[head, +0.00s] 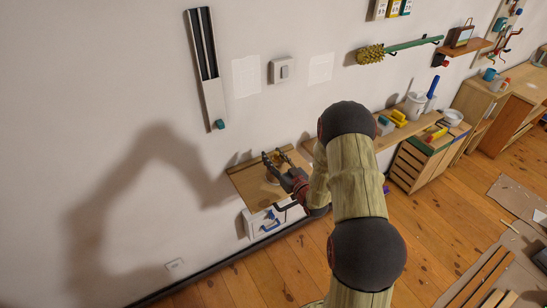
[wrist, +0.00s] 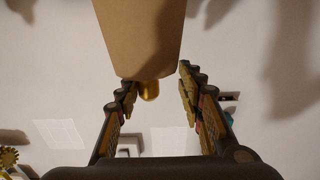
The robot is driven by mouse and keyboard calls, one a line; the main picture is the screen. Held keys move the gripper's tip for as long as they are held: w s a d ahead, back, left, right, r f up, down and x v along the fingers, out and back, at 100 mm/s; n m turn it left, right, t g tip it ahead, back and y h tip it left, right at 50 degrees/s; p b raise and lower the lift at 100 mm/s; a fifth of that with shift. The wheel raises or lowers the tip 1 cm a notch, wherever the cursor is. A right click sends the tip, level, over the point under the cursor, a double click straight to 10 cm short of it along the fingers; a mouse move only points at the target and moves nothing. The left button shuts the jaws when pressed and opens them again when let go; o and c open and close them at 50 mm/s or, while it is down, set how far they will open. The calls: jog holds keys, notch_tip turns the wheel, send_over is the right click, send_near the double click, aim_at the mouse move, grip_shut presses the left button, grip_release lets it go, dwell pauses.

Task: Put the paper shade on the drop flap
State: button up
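The paper shade (wrist: 145,38) is a tan, tapered piece with a brass knob at its narrow end, at the top of the wrist view. My gripper (wrist: 160,93) is open, its fingers on either side of the brass knob. A clear gap shows between the knob and the right finger; whether the left finger touches cannot be told. The drop flap (head: 243,179) is a tan board standing out level from the wall in the head view. My gripper (head: 273,157) is over this flap and largely hides the shade there. Whether the shade rests on the flap is unclear.
A white box with a blue handle (head: 269,222) is below the flap. A wall switch (head: 282,70) and two paper sheets (head: 246,76) are above it. A long bench (head: 400,131) with containers runs to the right. The wooden floor (head: 255,275) in front is open.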

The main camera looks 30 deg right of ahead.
jog(key=o, duration=0.3)
jog(key=shift+r, duration=0.2)
jog(key=s+p, duration=0.2)
jog(key=s, duration=1)
jog(key=w+r+n+g+h, duration=0.1)
jog(key=w+r+g+h, duration=0.15)
jog(key=w+r, duration=0.35)
jog(key=s+a+r+g, duration=0.2)
jog(key=s+r, duration=0.1)
jog(key=r, duration=0.3)
jog(key=s+a+r+g, duration=0.2)
jog(key=s+a+r, duration=0.1)
jog(key=r, duration=0.3)
jog(key=s+a+r+g, duration=0.2)
jog(key=s+a, duration=0.2)
jog(key=s, duration=0.4)
jog(key=s+a+r+m+g+y, duration=0.1)
jog(key=s+a+r+g, duration=0.1)
jog(key=s+a, duration=0.3)
jog(key=s+a+r+g, duration=0.2)
jog(key=s+a, duration=0.3)
jog(key=s, duration=0.8)
jog(key=shift+s+a+r+m+y, duration=0.1)
jog(key=shift+s+r+m+y, duration=0.1)
jog(key=shift+r+m+y, duration=0.15)
